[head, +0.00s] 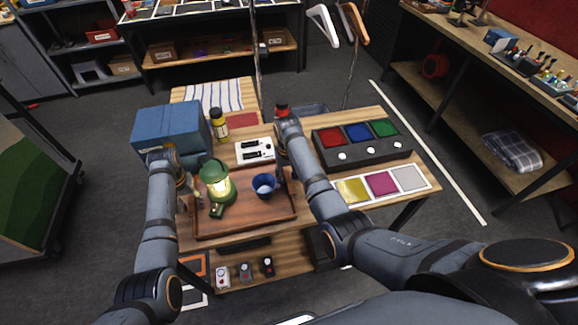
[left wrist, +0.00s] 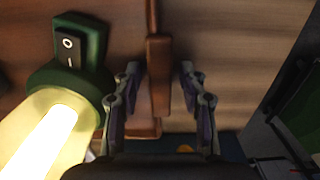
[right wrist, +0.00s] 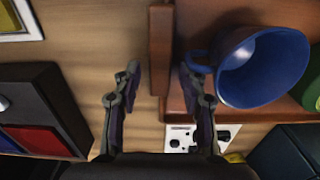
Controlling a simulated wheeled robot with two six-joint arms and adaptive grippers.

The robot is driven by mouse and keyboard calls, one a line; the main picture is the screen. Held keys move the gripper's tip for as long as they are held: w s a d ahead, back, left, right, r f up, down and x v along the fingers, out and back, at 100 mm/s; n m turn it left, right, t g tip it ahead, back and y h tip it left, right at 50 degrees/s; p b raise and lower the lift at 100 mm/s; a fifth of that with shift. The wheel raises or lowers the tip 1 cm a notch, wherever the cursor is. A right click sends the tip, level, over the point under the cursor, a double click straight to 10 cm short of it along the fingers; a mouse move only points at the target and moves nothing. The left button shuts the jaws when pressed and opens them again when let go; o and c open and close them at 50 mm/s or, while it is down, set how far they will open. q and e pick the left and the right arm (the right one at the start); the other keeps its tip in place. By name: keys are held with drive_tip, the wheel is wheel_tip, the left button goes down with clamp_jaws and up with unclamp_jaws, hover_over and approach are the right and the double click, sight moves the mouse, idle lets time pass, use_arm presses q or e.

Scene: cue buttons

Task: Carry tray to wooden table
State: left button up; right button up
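The brown wooden tray (head: 245,228) lies on a wood-topped table (head: 415,160).
A blue box (head: 170,128), a yellow bottle (head: 218,123) and a white switch panel (head: 255,151) stand behind the tray. A dark box with coloured panels (head: 375,152) and a strip of colour cards (head: 380,187) lie to the right. A wooden surface with a striped cloth (head: 213,94) is beyond.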

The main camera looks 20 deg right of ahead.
use_arm(q)
drive_tip(key=shift+s, duration=0.1)
use_arm(e)
drive_tip(key=shift+s, duration=0.1)
use_arm(q)
drive_tip(key=shift+r, duration=0.1)
drive_tip(key=shift+r, duration=0.25)
wheel_tip(320, 180, up, 11)
drive_tip(key=shift+r, duration=0.2)
use_arm(e)
wheel_tip(320, 180, up, 12)
drive_tip(key=shift+f, duration=0.1)
idle(0.5)
